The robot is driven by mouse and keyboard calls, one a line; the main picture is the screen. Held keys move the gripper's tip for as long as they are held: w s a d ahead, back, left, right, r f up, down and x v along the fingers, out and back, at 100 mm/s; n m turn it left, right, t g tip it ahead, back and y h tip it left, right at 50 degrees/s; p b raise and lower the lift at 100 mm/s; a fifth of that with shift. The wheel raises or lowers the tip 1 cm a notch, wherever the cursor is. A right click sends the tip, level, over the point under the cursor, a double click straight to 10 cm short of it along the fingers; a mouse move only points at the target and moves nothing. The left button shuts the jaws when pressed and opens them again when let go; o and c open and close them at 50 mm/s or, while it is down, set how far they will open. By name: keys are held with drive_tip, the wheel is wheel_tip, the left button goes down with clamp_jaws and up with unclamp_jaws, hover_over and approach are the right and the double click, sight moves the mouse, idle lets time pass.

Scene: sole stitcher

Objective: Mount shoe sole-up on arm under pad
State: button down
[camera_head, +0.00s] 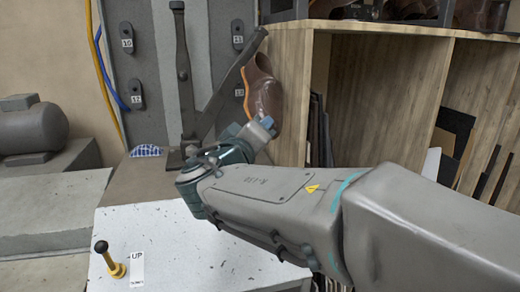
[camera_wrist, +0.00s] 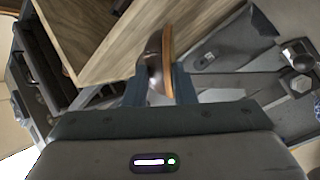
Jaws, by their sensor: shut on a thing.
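A brown shoe (camera_head: 266,92) with an orange-tan sole edge stands roughly on end beside the wooden shelf, sole edge to the left. My gripper (camera_head: 250,129) is shut on its lower end. The wrist view shows the shoe (camera_wrist: 153,62) between the two fingers (camera_wrist: 160,88), sole edge to the right. The stitcher has an upright dark post (camera_head: 183,75) and a slanted arm (camera_head: 228,85) rising right. The arm's upper end is close to the shoe's top in the picture; I cannot tell whether they touch. I cannot pick out the pad for certain.
A wooden shelf (camera_head: 385,95) stands close right of the shoe. A lever with black knob (camera_head: 108,258) and yellow base sits on the speckled white top, beside an "UP" label (camera_head: 137,268). A blue-patterned thing (camera_head: 145,151) lies near the post's foot. A grey motor (camera_head: 32,128) is at left.

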drive_tip(key=shift+m+b, duration=0.3)
drive_tip(key=shift+m, duration=0.1)
drive_tip(key=m+b, duration=0.6)
drive_tip(key=m, duration=0.3)
drive_tip(key=shift+d+b, duration=0.1)
drive_tip(key=shift+b, duration=0.25)
drive_tip(key=m, duration=0.9)
